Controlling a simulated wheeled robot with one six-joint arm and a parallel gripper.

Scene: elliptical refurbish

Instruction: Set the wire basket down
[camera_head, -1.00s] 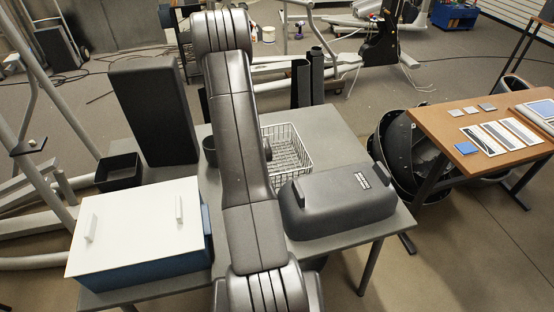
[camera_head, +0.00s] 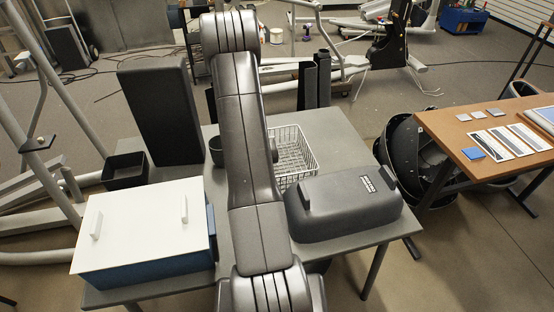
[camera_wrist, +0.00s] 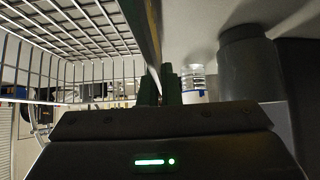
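The white wire basket (camera_head: 298,150) is in the middle of the grey table (camera_head: 335,130), just right of my arm in the head view. Its left part is hidden behind my arm. It looks upright at table level, but I cannot tell if its base touches the top. In the wrist view its wire mesh (camera_wrist: 75,35) fills the upper left. My gripper (camera_wrist: 162,88) has its dark fingers close together on either side of the basket's wall edge. In the head view the gripper is hidden by my arm.
A dark cup (camera_head: 215,150) stands left of the basket; a dark cylinder (camera_wrist: 248,65) shows in the wrist view. A black case (camera_head: 340,205) is close in front right. A white-lidded blue box (camera_head: 145,230) and tall black block (camera_head: 160,115) are left. Some table is bare behind the basket.

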